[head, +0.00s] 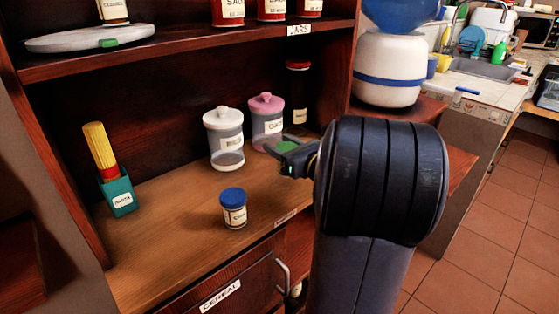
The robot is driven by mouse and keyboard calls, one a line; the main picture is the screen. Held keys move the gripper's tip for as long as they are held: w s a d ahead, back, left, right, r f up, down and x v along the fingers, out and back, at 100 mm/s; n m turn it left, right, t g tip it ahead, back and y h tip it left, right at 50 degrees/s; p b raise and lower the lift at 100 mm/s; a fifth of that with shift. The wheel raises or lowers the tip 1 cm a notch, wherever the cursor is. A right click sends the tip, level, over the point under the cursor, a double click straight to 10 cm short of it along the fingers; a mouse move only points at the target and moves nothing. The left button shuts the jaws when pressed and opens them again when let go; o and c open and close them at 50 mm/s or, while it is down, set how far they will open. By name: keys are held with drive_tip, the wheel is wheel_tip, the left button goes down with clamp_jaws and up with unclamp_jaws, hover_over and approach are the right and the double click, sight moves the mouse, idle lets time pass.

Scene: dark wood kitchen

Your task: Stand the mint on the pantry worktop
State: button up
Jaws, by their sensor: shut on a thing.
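My gripper (284,152) reaches from the right over the pantry worktop (170,235). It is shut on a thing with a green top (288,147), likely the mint. Only that green top shows between the dark fingers; my arm and fingers hide the rest, and no label can be read. I cannot tell whether its base touches the worktop.
A blue-lidded jar (233,208) stands near the worktop's front. White-lidded (224,140) and pink-lidded (266,118) canisters stand behind, with a dark bottle (298,92). A pasta holder (119,190) stands left. The worktop between holder and blue-lidded jar is clear. A shelf (190,45) overhangs.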

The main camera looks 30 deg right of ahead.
drive_tip(key=shift+f, duration=1.45)
drive_tip(key=shift+b, duration=0.3)
drive_tip(key=shift+f, duration=0.2)
drive_tip(key=o, duration=1.1)
drive_tip(key=shift+o, duration=0.2)
drive_tip(key=shift+r, duration=0.1)
drive_tip(key=shift+s+r, duration=0.15)
drive_tip(key=s+d+p, duration=0.1)
drive_tip(key=s, duration=1)
drive_tip(key=shift+s+d+p, duration=0.3)
drive_tip(key=shift+s, duration=0.05)
